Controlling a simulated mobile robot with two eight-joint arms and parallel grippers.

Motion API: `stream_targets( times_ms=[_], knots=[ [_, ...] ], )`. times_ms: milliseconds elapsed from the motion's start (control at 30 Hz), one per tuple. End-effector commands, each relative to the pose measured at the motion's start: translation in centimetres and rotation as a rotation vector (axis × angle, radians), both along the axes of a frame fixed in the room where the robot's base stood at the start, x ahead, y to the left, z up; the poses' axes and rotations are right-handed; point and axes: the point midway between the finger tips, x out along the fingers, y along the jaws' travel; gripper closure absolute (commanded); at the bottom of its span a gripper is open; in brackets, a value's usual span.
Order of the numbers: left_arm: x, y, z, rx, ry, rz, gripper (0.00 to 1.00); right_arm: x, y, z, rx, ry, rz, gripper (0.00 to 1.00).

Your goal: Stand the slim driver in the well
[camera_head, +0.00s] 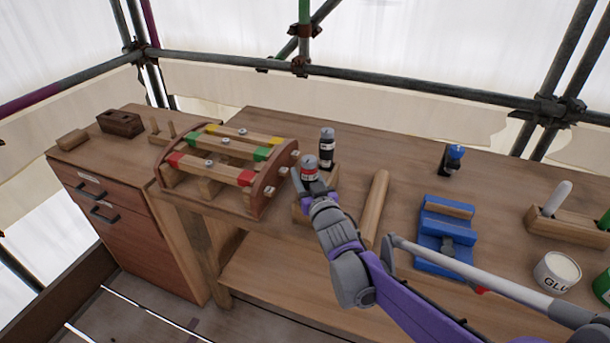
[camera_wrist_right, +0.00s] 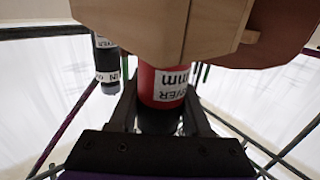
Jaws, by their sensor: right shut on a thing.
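My right gripper (camera_head: 312,187) is shut on a dark driver with a red band and white label (camera_head: 309,168). The same red-banded driver (camera_wrist_right: 163,88) stands between the fingers (camera_wrist_right: 160,112) in the right wrist view. A second driver, black with a white label (camera_head: 327,147), stands upright just behind it, and also shows in the wrist view (camera_wrist_right: 107,66). I cannot tell which driver is the slim one, and no open well is clearly visible. My left gripper is out of view.
A curved wooden frame with coloured bars (camera_head: 262,189) stands just left of my gripper. A wooden rod (camera_head: 375,208) and a blue fixture (camera_head: 446,255) lie to the right. A glue pot (camera_head: 556,272) is further right. The back of the bench is fairly clear.

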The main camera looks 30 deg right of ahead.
Motion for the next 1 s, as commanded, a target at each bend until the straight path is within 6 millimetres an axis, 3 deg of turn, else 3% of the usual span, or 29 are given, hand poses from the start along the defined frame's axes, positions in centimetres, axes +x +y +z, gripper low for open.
stream_targets(
  times_ms=[167, 200, 367, 733, 1000],
  knots=[
    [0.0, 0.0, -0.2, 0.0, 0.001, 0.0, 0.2, 0.0, 0.0, -0.3, 0.0, -0.001, 0.0, 1.0],
    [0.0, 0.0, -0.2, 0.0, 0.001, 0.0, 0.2, 0.0, 0.0, -0.3, 0.0, 0.0, 0.0, 0.48],
    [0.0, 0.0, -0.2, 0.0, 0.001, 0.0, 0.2, 0.0, 0.0, -0.3, 0.0, 0.0, 0.0, 0.22],
    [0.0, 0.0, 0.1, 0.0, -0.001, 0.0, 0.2, -0.3, 0.0, 0.2, 0.0, 0.0, 0.0, 0.22],
    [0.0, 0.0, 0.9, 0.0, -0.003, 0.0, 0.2, -5.3, 1.0, 0.2, 0.0, 0.0, -0.001, 0.22]
  ],
)
